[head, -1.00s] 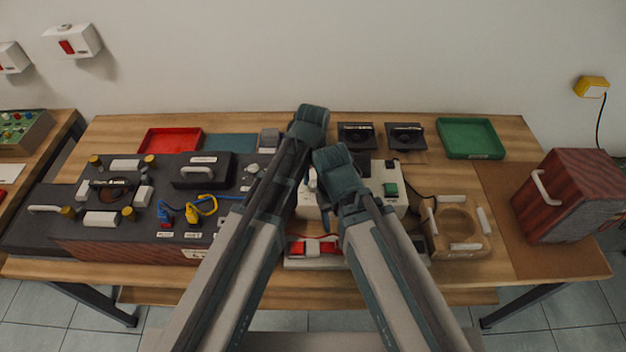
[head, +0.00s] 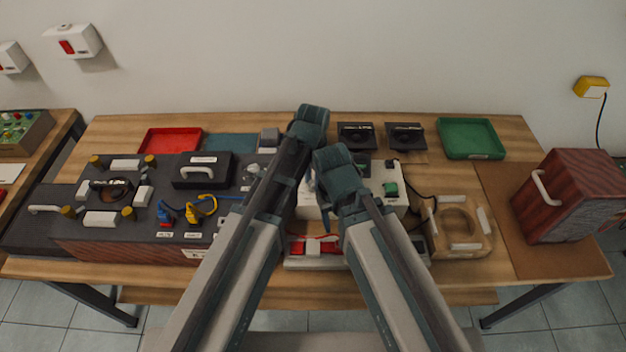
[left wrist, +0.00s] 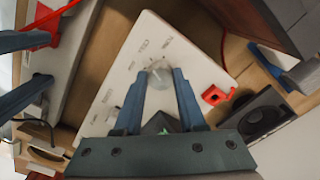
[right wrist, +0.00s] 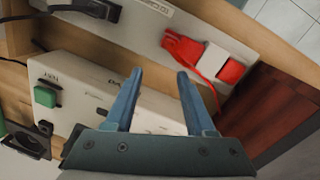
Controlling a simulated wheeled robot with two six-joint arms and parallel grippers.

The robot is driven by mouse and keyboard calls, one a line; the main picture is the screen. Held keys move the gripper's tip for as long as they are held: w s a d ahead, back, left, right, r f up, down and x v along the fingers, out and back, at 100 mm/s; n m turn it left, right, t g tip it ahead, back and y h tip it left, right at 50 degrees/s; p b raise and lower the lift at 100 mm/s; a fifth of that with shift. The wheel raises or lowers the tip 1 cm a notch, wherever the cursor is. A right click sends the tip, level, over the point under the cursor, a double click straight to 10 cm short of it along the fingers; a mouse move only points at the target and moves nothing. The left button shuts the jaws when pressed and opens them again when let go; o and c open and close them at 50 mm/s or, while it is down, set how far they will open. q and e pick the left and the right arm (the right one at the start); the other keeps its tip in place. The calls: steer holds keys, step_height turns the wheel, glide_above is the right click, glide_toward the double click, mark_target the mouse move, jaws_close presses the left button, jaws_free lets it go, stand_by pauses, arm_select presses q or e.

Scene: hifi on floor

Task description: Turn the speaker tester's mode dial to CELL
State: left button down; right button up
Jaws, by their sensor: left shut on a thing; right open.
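The speaker tester (head: 398,203) is a white box in the middle of the bench, partly hidden by my arms in the head view. My left gripper (left wrist: 157,76) is shut on this dial, a finger on each side. My right gripper (right wrist: 160,74) is open and empty beside the tester's side face. The right wrist view also shows the tester's green button (right wrist: 45,97).
A dark speaker cabinet (head: 130,225) lies left, a wooden cabinet (head: 568,195) stands right. Red (head: 170,131) and green (head: 470,155) trays and small black drivers (head: 405,137) sit along the back.

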mark_target(313, 183)
arm_select(q)
steer(key=shift+c, duration=2.4)
jaws_free()
step_height(313, 183, up, 14)
steer(key=p, duration=1.4)
arm_select(e)
step_height(313, 183, up, 14)
arm_select(q)
steer(key=shift+f, duration=0.1)
arm_select(e)
steer(key=shift+f, duration=0.15)
